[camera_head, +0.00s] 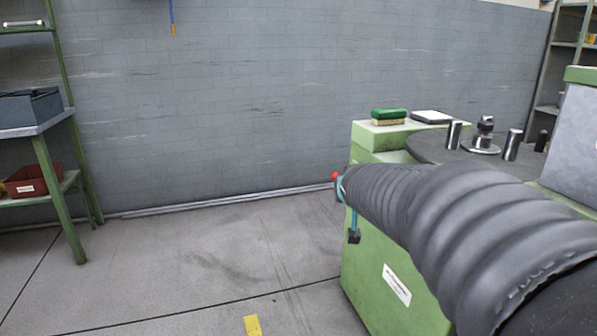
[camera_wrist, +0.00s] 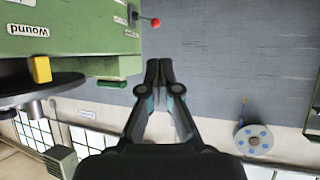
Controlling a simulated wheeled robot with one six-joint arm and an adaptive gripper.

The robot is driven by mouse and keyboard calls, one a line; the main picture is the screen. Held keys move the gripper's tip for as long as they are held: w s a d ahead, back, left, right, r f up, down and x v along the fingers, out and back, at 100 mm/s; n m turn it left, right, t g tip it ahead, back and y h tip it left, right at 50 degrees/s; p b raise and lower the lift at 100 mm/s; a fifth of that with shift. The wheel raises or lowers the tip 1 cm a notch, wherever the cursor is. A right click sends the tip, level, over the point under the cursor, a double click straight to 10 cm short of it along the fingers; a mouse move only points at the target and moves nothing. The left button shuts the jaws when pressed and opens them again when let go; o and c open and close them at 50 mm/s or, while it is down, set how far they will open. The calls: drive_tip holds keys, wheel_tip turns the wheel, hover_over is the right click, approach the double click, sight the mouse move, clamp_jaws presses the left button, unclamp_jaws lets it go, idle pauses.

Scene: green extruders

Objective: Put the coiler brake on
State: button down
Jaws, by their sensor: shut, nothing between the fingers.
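The coiler is a green machine (camera_head: 378,262) at the right of the head view, with a dark round plate (camera_head: 428,148) and metal posts on top. A lever with a red ball knob (camera_head: 335,175), likely the brake lever, shows at the machine's left edge, partly behind my sleeved arm. The wrist view appears upside down; there the red knob (camera_wrist: 155,22) sits on a short dark lever at the side of the green body (camera_wrist: 80,42). My gripper (camera_wrist: 160,65) is shut and empty, apart from the lever in the picture. In the head view my arm mostly hides it.
A green-and-yellow sponge (camera_head: 389,116) and a white-topped box (camera_head: 432,117) lie on the machine. A green shelf (camera_head: 50,180) with bins stands at the left. The floor (camera_head: 210,250) between shelf and machine is mostly clear. A grey wall (camera_head: 220,100) closes the back.

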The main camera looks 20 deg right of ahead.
drive_tip(key=w+d+f+t+y, duration=0.2)
drive_tip(key=w+d+f+t, duration=0.1)
drive_tip(key=w+d, duration=0.4)
drive_tip(key=w+d+f+n+t+y, duration=0.1)
drive_tip(key=w+d+f+t+y, duration=0.1)
drive_tip(key=w+d, duration=0.5)
drive_tip(key=w+f, duration=0.1)
drive_tip(key=w, duration=0.5)
drive_tip(key=shift+w+n+t+y, duration=0.15)
drive_tip(key=shift+n+t+y, duration=0.15)
drive_tip(key=shift+t, duration=0.1)
drive_tip(key=w+a+f+p, duration=0.1)
drive_tip(key=w+f, duration=0.3)
drive_tip(key=w, duration=0.6)
drive_tip(key=shift+w, duration=0.35)
drive_tip(key=shift+a+f, duration=0.15)
drive_tip(key=shift+f, duration=0.05)
